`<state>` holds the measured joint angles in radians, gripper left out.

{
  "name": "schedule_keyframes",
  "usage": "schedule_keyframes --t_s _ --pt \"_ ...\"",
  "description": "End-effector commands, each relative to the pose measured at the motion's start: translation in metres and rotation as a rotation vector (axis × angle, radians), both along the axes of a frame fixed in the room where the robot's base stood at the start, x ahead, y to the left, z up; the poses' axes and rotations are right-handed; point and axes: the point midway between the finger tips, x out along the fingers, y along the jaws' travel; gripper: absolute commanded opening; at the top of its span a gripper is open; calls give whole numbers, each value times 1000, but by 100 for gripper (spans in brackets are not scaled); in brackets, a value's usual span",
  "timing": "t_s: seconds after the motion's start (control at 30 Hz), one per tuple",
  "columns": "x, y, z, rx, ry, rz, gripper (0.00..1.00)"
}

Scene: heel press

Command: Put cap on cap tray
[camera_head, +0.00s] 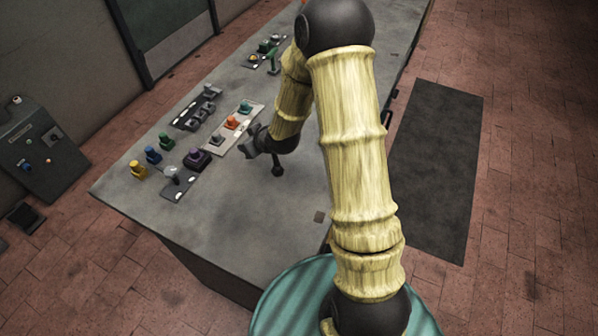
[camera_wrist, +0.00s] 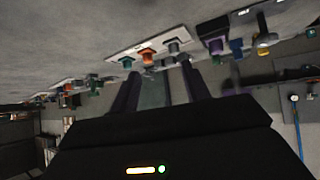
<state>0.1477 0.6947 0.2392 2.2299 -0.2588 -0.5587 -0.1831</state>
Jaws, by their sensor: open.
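My gripper (camera_head: 256,141) hangs over the workbench, at the right edge of a pale tray (camera_head: 222,150). This tray holds an orange cap-like piece (camera_head: 232,123), a teal one (camera_head: 245,107) and a grey one (camera_head: 217,139). In the wrist view the gripper (camera_wrist: 158,72) is open, its two dark fingers apart, pointing toward the pale tray (camera_wrist: 118,56) with its teal (camera_wrist: 127,62), orange (camera_wrist: 148,56) and grey (camera_wrist: 172,46) pieces. No held piece shows between the fingers. I cannot tell which tray is the cap tray.
A dark tray (camera_head: 184,124) with grey pieces lies behind. A grey tray (camera_head: 178,187) sits near a purple piece (camera_head: 197,159). Yellow (camera_head: 137,170), blue (camera_head: 152,155) and green (camera_head: 166,142) pieces stand to the left.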

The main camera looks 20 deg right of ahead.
Motion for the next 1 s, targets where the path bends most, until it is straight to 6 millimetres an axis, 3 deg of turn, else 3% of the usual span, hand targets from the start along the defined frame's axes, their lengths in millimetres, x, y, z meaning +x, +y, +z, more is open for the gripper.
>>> schedule_keyframes --t_s 0.27,0.4,0.63,0.8,1.0 --pt "-79 -41 51 -102 237 -151 47" --pt "-130 -57 73 -116 359 -247 47" --pt "-212 -70 100 -93 539 -383 47" --pt "-235 -72 105 -78 593 -418 47" --pt "-235 -72 105 -79 594 -418 47"
